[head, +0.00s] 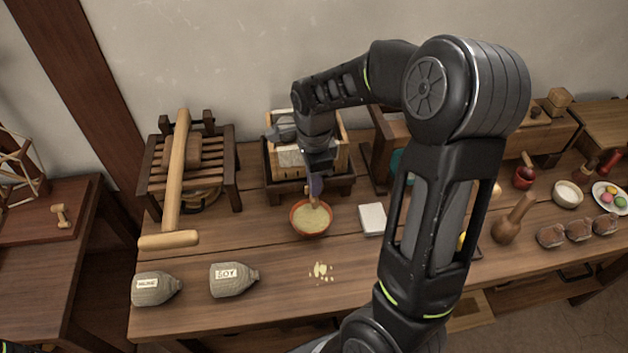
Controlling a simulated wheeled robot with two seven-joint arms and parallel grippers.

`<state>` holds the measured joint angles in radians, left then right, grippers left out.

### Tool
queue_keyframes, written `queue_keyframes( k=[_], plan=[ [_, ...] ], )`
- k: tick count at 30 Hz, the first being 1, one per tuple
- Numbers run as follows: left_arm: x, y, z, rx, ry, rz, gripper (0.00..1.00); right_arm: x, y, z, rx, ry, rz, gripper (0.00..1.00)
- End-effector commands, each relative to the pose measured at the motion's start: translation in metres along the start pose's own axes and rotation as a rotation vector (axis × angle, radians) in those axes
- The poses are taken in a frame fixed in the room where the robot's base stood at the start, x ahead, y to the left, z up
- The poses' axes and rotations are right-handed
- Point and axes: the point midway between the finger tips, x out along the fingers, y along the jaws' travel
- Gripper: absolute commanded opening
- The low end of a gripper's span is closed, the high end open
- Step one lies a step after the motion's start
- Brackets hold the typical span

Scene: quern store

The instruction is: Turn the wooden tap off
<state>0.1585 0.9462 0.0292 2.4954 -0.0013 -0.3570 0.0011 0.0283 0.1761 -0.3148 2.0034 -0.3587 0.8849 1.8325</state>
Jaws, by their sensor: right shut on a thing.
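My right gripper (315,184) reaches down at the front of a wooden box (341,158) with a pale filling. It is shut on the wooden tap (314,201), of which only a small brown part shows below the fingers. The gripper and arm hide the rest of the tap, so I cannot tell which way its handle is turned. An orange-brown bowl (298,225) with pale yellow liquid stands right under the tap. My left gripper is not in view.
A wooden rack (158,185) with a long-handled mallet (172,180) stands at left. Two grey labelled sacks (233,280) lie in front. A white block (372,218) is right of the bowl. Yellow crumbs (320,271) lie on the bench. A pestle (512,220) stands at right.

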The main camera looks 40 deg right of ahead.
Motion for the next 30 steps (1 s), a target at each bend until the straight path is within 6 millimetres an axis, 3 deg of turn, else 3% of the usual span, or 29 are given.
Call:
queue_keyframes(
  k=[9,23,24,30],
  plan=[
    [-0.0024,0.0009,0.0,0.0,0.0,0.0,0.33,-0.0009,-0.001,-0.0001,0.124,0.0,-0.003,0.0],
    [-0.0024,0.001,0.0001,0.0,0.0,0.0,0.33,-0.0008,-0.0011,-0.0003,0.142,0.0,-0.003,0.0],
    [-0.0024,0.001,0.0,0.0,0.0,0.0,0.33,-0.0008,-0.001,-0.0003,0.142,0.0,-0.003,0.13],
    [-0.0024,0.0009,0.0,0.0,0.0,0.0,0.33,-0.0004,-0.0006,-0.0001,0.14,0.0,-0.002,0.3]
  ],
)
